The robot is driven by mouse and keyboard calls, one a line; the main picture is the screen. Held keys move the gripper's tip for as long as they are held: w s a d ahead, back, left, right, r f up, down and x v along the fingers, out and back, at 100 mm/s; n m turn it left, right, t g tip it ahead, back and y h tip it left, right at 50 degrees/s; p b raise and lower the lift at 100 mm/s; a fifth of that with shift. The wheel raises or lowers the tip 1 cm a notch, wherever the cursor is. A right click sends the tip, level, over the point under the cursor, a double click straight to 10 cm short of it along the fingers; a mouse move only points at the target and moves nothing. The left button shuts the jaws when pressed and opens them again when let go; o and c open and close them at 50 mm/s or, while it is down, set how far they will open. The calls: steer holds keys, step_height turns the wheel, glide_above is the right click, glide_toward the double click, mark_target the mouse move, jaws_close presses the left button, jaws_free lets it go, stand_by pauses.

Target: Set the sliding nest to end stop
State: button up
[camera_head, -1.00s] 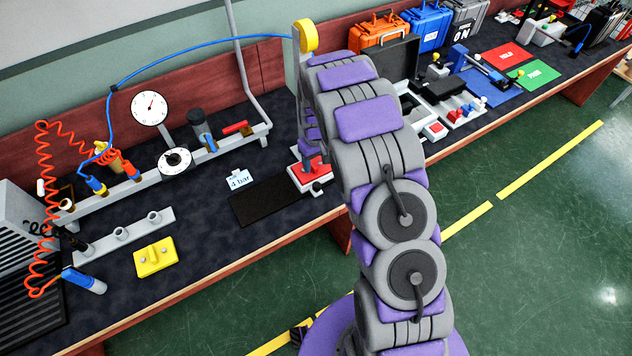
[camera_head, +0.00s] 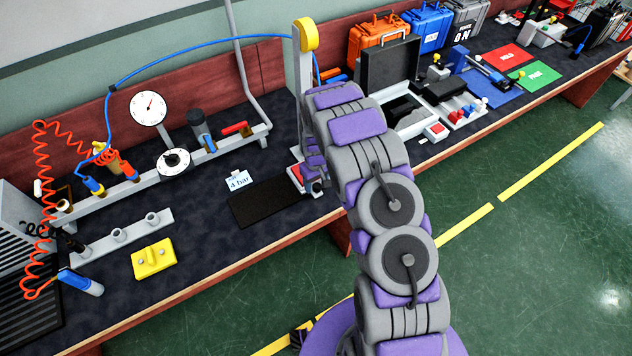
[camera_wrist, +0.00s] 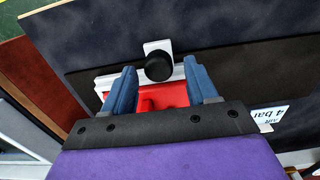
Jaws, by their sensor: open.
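What looks like the sliding nest is a red block (camera_wrist: 165,96) on a white base, with a black round knob (camera_wrist: 158,67) on a white plate at its edge. In the wrist view my gripper (camera_wrist: 162,82) is open, with one blue finger on each side of the red block. I cannot tell whether the fingers touch it. The end stop cannot be made out.
A black mat (camera_head: 265,203) lies left of the unit, with a "4 bar" card (camera_head: 239,181) behind it. An open black case (camera_head: 390,65) is to the right. The bench's front edge is close.

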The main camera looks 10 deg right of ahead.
jaws_close()
stand_by(0.3)
steer(key=d, duration=0.2)
steer(key=w+d, duration=0.1)
steer(key=d, duration=0.1)
steer(key=w+d+p, duration=0.1)
steer(key=d, duration=0.2)
steer(key=shift+w+d, duration=0.1)
steer(key=shift+c, duration=1.8)
jaws_free()
steer(key=o, duration=0.4)
steer(key=shift+d, duration=0.2)
steer(key=shift+c, duration=0.2)
